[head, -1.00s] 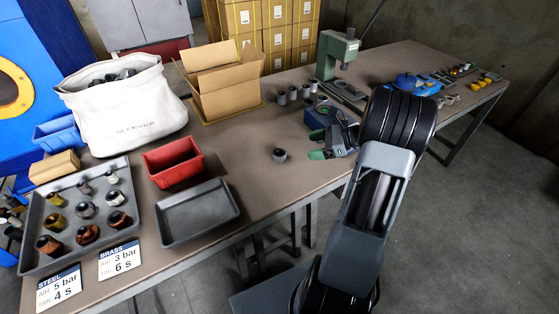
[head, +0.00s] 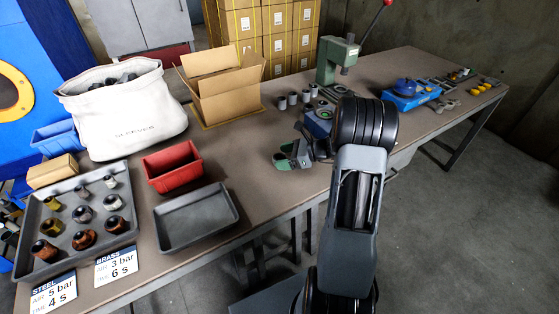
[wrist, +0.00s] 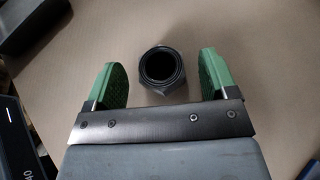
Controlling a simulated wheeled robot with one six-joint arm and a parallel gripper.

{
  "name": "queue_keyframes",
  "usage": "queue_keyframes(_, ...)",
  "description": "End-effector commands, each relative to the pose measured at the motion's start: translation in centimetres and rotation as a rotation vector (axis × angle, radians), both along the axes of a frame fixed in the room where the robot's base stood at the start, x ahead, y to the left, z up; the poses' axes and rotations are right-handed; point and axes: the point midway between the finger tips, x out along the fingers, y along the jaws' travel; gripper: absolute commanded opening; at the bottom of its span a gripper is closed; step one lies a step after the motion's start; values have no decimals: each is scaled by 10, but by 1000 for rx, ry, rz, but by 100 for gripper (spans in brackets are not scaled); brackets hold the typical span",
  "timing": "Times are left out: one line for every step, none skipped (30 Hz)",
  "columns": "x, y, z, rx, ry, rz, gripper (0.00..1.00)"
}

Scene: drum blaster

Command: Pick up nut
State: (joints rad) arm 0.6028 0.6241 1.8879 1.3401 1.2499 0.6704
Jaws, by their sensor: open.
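The nut (wrist: 163,72) is a dark hollow piece with a round opening, standing on the brown table between my fingers in the wrist view. My gripper (wrist: 161,70) is open, with one green-padded finger on each side of the nut and a visible gap to both. In the head view my gripper (head: 292,155) is low over the middle of the table. There the nut is hidden or too hard to make out behind the fingers.
Several grey cylinders (head: 293,98) and a green press (head: 332,60) stand behind my gripper. A dark empty tray (head: 196,217), a red bin (head: 172,166) and a tray of fittings (head: 60,254) are to the left. A blue case (head: 408,98) is to the right.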

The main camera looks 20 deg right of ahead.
Motion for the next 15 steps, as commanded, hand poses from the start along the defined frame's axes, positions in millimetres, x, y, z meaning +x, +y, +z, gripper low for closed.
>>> queue_keyframes(3, 5, -3, 1, 1, 3, 79)
queue_keyframes(5, 7, -4, 0, 0, 3, 79)
queue_keyframes(7, 10, -5, 0, 0, 2, 79)
queue_keyframes(8, 11, -5, 1, -1, 1, 79)
queue_keyframes(8, 12, -6, 0, 0, 1, 79)
queue_keyframes(9, 13, -6, -1, -1, 0, 79)
queue_keyframes(9, 13, -7, -1, -1, 0, 79)
queue_keyframes(10, 13, -7, -1, -1, 0, 79)
queue_keyframes(10, 13, -7, -1, -1, 0, 79)
queue_keyframes(10, 13, -7, -1, -1, -1, 79)
queue_keyframes(10, 13, -7, -1, -1, -1, 79)
queue_keyframes(10, 13, -7, -1, -1, -1, 79)
queue_keyframes(10, 13, -7, -1, -1, 0, 79)
queue_keyframes(10, 13, -7, -1, -1, 0, 77)
queue_keyframes(10, 13, -6, -1, -1, 0, 73)
